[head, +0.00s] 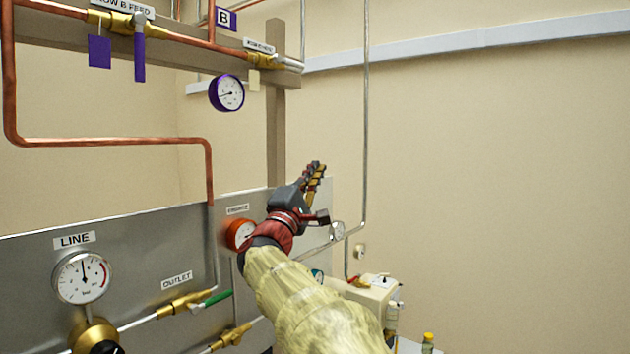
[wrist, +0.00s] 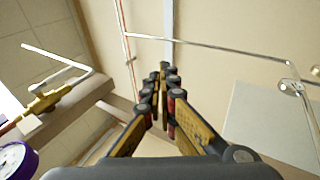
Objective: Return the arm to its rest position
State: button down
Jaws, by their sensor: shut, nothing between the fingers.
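My gripper (head: 315,172) is at the end of my raised arm in the middle of the head view, pointing up and slightly right, in front of the steel panel and the wooden post. In the wrist view its fingers (wrist: 163,78) come together at the tips with nothing between them. The gripper appears clear of the pipes and gauges, though its exact distance from the post cannot be told.
A purple gauge (head: 226,93) hangs from the wooden beam at upper left. An orange gauge (head: 240,234) sits close beside my wrist. The LINE gauge (head: 82,277) and green-handled outlet valve (head: 211,299) are at lower left. A thin vertical pipe (head: 366,120) stands right of the gripper; bare wall lies beyond.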

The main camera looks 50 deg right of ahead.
jog(key=shift+s+f, duration=0.25)
jog(key=shift+f, duration=0.7)
jog(key=s+d+f+m+g+y, duration=0.1)
jog(key=s+f+m+g+y, duration=0.2)
jog(key=f, duration=0.8)
jog(key=s+f+g+y, duration=0.2)
jog(key=s+f+y, duration=0.2)
jog(key=f, duration=0.8)
jog(key=s+a+f+m+y+p, duration=0.1)
jog(key=s+a+f+y, duration=0.1)
jog(key=a+f+y, duration=0.35)
jog(key=s+a+f+m+y, duration=0.1)
jog(key=s+a+f+y, duration=0.15)
jog(key=a+f, duration=0.55)
jog(key=s+a+f+t+y, duration=0.1)
jog(key=s+a+y, duration=0.1)
jog(key=a, duration=0.7)
jog(key=s+a+f+t+y+p, duration=0.1)
jog(key=s+a+f+y, duration=0.1)
jog(key=a, duration=0.8)
jog(key=s+a+f+t+y+p, duration=0.1)
jog(key=s+a+f+y, duration=0.1)
jog(key=a, duration=0.8)
jog(key=shift+s+y, duration=0.7)
jog(key=shift+y, duration=0.2)
